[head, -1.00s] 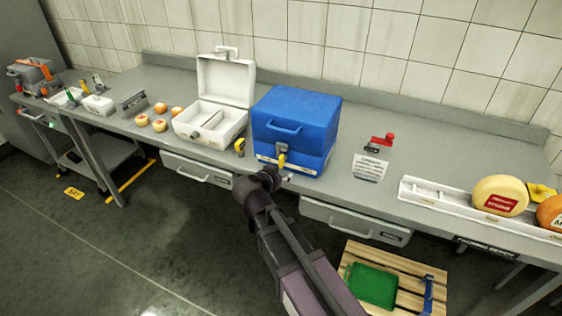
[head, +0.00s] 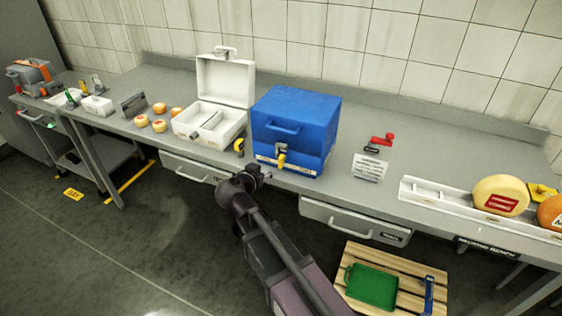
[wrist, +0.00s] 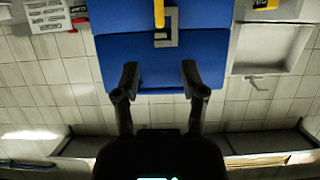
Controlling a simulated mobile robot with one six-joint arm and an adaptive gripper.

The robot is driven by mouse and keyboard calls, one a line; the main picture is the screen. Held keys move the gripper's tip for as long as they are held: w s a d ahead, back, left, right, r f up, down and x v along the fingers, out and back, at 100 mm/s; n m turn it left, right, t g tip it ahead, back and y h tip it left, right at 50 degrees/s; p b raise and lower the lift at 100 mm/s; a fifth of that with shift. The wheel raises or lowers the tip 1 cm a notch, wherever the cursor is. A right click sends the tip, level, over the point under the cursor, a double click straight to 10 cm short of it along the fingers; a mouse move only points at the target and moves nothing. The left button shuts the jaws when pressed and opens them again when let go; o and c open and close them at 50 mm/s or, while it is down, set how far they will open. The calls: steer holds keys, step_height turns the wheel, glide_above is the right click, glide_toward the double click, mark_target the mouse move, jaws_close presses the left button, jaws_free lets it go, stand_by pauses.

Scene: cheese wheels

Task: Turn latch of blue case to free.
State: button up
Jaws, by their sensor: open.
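The blue case (head: 295,125) stands closed on the grey bench, with a handle on its front. Its latch (head: 281,158) is a yellow lever on a grey plate, hanging down at the front in the head view. The wrist view shows the blue case (wrist: 200,60) upside down, with the yellow latch lever (wrist: 159,12) at the top edge. My gripper (wrist: 159,72) is open and empty, its two fingers apart in front of the case. In the head view my gripper (head: 256,172) is in front of and left of the latch, clear of it.
An open white case (head: 222,110) stands left of the blue case, with a small yellow-and-black item (head: 239,147) between them. A red-handled tool (head: 382,139) and a label stand (head: 370,166) are to the right. Drawers (head: 355,220) sit under the bench edge.

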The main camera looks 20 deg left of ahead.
mark_target(279, 160)
steer(key=b+x, duration=0.4)
steer(key=x, duration=0.8)
steer(key=shift+w+d+f+b, duration=0.1)
steer(key=shift+w+b, duration=0.25)
